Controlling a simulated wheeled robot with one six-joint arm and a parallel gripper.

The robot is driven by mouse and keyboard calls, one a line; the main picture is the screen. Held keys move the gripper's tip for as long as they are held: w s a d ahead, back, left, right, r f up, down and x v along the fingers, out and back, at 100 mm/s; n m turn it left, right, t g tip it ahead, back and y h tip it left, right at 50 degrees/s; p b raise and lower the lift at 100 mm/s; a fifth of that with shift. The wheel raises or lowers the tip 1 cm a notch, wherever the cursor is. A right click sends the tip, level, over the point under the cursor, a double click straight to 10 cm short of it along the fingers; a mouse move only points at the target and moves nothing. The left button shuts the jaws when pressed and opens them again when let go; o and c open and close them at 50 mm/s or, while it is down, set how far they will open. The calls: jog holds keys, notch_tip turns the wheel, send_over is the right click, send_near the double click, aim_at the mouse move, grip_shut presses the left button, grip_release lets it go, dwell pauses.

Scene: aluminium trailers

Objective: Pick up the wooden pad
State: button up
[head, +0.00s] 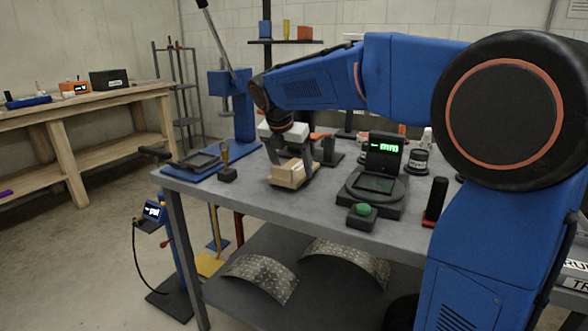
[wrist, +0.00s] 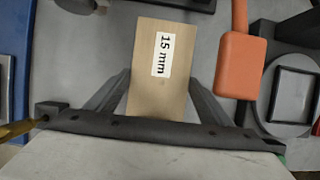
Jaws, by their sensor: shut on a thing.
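The wooden pad (wrist: 159,85) is a light tan block with a white "15 mm" label, seen in the middle of the wrist view. My gripper (wrist: 158,95) is shut on it, with one dark finger against each long side. In the head view the pad (head: 288,174) shows at the near left part of the grey table, with my gripper (head: 292,160) around it from above. I cannot tell whether the pad touches the table or is slightly above it.
An orange-handled tool (wrist: 239,62) lies close right of the pad. A scale with a green display (head: 376,182), a green button box (head: 362,215) and a black upright handle (head: 435,200) stand to the right. A blue-based press (head: 232,105) stands left.

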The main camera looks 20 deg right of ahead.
jog(key=s+a, duration=2.1)
jog(key=shift+s+a, duration=0.35)
